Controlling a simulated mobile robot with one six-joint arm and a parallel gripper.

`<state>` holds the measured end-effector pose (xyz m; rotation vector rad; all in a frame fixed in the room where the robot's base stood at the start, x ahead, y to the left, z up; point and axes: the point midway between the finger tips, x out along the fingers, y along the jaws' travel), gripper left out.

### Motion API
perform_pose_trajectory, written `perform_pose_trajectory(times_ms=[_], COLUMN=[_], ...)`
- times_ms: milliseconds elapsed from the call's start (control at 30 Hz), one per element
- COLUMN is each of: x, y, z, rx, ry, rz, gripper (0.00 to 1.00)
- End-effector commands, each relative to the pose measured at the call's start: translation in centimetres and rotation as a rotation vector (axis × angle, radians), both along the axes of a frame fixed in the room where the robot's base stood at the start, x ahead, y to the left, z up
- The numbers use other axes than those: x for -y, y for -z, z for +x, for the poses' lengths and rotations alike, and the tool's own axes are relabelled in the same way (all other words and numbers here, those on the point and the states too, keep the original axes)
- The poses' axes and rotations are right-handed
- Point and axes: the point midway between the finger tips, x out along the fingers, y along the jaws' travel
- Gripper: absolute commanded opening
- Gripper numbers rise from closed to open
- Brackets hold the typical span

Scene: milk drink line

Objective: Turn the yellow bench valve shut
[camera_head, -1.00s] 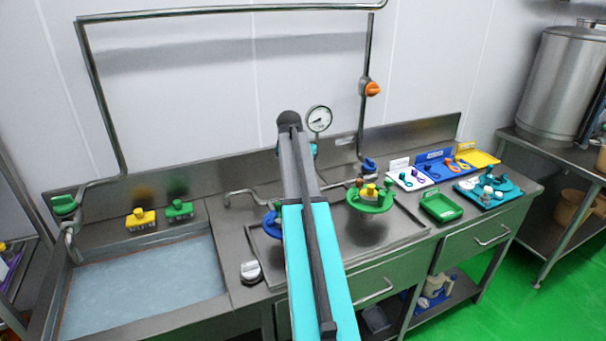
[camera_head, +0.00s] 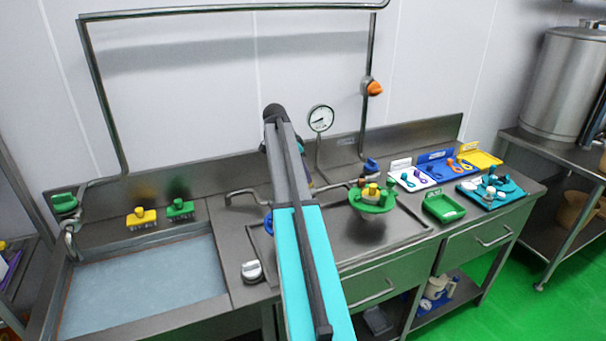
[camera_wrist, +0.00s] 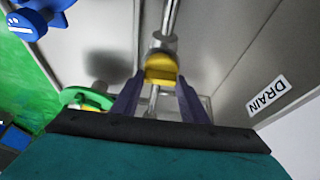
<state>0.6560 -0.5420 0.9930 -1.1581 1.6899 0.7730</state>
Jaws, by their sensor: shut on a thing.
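In the wrist view the yellow valve handle (camera_wrist: 161,68) sits between the two dark purple fingertips of my gripper (camera_wrist: 159,88). My gripper is shut on it. The handle is on a metal pipe (camera_wrist: 170,18) that runs up the picture. In the head view my arm covers the valve and nearly all of my gripper, so the handle's turn cannot be read there.
A DRAIN label (camera_wrist: 268,95) lies right of the valve in the wrist view. In the head view a green bowl-like part (camera_head: 373,201) stands right of my arm, with a gauge (camera_head: 320,118) behind. A water-filled sink (camera_head: 145,283) lies left.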

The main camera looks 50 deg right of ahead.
Motion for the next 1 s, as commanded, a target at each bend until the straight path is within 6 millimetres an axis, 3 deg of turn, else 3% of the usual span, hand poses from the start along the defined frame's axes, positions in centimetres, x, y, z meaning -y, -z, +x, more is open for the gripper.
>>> perform_pose_trajectory(times_ms=[533, 567, 633, 1000], x=[0.17, 0.17, 0.14, 0.0], y=[-0.06, -0.06, -0.04, -0.09], z=[-0.16, -0.15, -0.13, -0.01], rx=[-0.001, -0.002, -0.001, -0.001], ry=[0.038, 0.037, 0.037, 0.033], rz=[-0.003, -0.002, -0.002, -0.001], gripper=[0.18, 0.45, 0.57, 0.59])
